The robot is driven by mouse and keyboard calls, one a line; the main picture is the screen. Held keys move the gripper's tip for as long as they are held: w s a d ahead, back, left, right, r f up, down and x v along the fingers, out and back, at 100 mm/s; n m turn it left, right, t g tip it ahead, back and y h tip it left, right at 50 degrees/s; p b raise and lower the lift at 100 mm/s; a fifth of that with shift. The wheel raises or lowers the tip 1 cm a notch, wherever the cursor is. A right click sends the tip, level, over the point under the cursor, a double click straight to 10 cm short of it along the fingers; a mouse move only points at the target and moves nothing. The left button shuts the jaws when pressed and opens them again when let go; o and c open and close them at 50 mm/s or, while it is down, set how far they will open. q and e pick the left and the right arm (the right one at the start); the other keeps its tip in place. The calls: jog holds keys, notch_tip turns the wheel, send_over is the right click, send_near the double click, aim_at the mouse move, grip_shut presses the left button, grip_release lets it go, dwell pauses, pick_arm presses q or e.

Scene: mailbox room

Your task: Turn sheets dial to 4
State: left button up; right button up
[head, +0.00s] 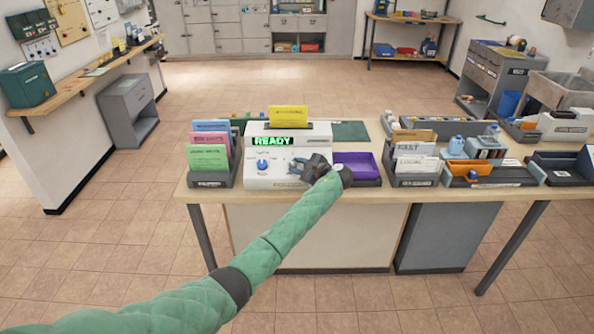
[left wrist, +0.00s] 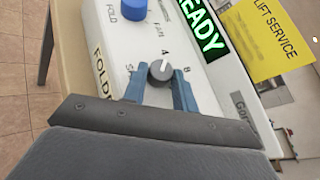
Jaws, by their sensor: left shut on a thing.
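The white folding machine (head: 270,180) stands on the table with a green READY display (head: 272,141). In the head view the same gripper (head: 305,165) covers the dial. A blue dial (head: 262,165) sits to its left on the machine's front; it also shows in the left wrist view (left wrist: 133,9). My right gripper is out of view.
A yellow LIFT SERVICE sheet (head: 288,117) stands up from the machine's top. A rack of coloured papers (head: 209,160) is left of the machine, and a purple tray (head: 356,165) is right of it. More racks and bottles fill the table's right side.

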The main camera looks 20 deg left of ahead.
pick_arm(q)
jog(key=shift+w+r+n+g, duration=0.15)
jog(key=shift+w+n+g, duration=0.05)
jog(key=shift+n+g, duration=0.75)
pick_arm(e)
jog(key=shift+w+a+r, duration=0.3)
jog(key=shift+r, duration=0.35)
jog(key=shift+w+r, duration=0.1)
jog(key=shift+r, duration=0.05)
pick_arm(q)
jog(key=o, duration=1)
jog(key=shift+d+b, duration=0.1)
jog(key=shift+b, duration=0.25)
jog(key=shift+s+d, duration=0.1)
jog(key=shift+d, duration=0.15)
jog(key=shift+b+v, duration=1.35)
jog(key=shift+v, duration=2.2)
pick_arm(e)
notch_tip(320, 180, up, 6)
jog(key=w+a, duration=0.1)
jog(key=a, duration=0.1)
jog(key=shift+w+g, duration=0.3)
